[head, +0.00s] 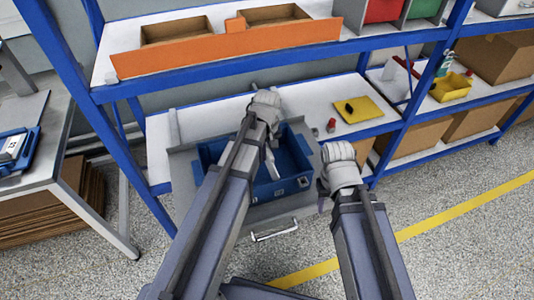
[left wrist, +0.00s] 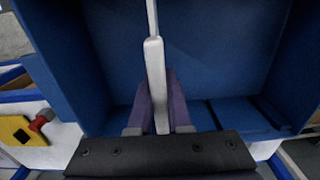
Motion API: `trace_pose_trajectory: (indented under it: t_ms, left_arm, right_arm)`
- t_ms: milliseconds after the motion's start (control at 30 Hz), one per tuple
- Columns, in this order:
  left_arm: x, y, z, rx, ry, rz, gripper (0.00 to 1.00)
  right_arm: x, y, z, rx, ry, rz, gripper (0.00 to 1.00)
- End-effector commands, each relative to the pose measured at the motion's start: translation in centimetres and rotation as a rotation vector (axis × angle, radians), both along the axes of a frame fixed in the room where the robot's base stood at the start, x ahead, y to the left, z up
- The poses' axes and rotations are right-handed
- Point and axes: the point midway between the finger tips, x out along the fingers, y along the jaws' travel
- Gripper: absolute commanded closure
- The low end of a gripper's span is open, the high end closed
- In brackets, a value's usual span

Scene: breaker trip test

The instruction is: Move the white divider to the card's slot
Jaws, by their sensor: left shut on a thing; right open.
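The white divider (left wrist: 155,75) is a thin upright plate, seen nearly edge-on in the left wrist view. My left gripper (left wrist: 157,108) is shut on it, with a purple finger on each side. The divider is over or inside the blue tray (left wrist: 90,60); whether its lower edge sits in a slot is hidden. In the head view the blue tray (head: 293,160) sits in a pulled-out grey drawer, and my left arm covers part of it. My right gripper (head: 340,160) is to the right of the tray, empty; its fingers are hardly visible. I cannot make out the card.
The drawer's handle (head: 275,231) faces the front. On the shelf behind, a yellow plate (head: 358,109) bears a black piece, with a small red thing (head: 331,125) beside it. A yellow bin (head: 452,87) stands further right. An orange-fronted box (head: 225,50) is on the upper shelf.

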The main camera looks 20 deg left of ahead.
Motion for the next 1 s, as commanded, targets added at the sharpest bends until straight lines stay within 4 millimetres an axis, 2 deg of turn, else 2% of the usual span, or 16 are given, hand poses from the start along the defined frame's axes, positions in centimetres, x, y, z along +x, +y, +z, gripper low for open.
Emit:
trace_pose_trajectory:
  t_ms: [1000]
  left_arm:
    - [0.0,0.0,-2.6,0.000,0.000,0.000,1.00]
  right_arm:
    - [0.0,0.0,-2.6,0.000,0.000,0.000,0.50]
